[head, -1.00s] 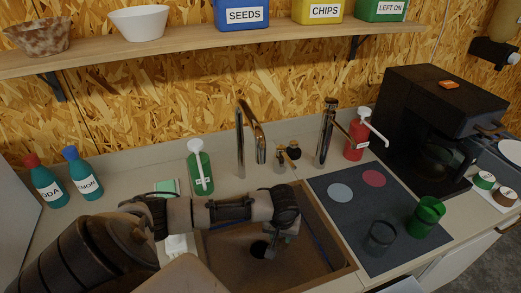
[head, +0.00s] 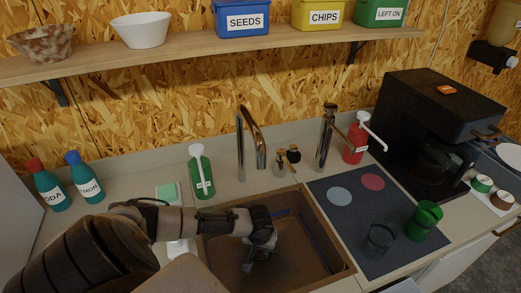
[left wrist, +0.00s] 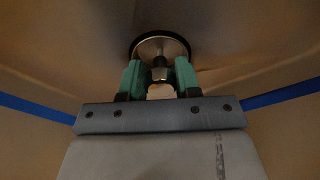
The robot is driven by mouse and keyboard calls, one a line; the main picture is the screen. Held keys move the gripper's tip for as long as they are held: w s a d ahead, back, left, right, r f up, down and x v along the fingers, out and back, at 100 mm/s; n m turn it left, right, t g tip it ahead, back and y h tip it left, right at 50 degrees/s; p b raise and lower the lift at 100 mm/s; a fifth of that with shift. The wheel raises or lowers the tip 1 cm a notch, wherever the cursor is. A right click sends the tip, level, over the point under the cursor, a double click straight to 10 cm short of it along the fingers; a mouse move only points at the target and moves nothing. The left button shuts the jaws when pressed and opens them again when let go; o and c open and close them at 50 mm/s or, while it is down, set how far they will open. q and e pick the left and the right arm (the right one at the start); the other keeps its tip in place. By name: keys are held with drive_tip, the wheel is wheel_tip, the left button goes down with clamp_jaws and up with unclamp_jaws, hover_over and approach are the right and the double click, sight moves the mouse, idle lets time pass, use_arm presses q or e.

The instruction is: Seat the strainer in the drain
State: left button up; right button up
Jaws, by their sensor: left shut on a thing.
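In the left wrist view the strainer (left wrist: 151,47) is a round metal disc with a dark knob. The drain (left wrist: 185,42) shows as a dark ring around the disc's far and side edges. I cannot tell whether the disc is down in the drain or just above it. My left gripper (left wrist: 160,75) has its green fingertips shut on the strainer's knob. In the head view my left gripper (head: 249,266) reaches low into the brown sink (head: 306,262). It hides the drain and strainer there. My right gripper is not in view.
The sink walls and rim surround my left gripper. Two taps (head: 240,145) (head: 325,140) stand behind it. A green soap bottle (head: 201,180) stands left of them.

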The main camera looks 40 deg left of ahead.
sight(259, 257)
use_arm(q)
drive_tip(key=shift+f, duration=0.15)
drive_tip(key=o, duration=0.9)
drive_tip(key=shift+o, duration=0.2)
wheel_tip(259, 257, up, 12)
drive_tip(key=s, duration=0.1)
drive_tip(key=shift+d, duration=0.35)
drive_tip(key=shift+s, duration=0.2)
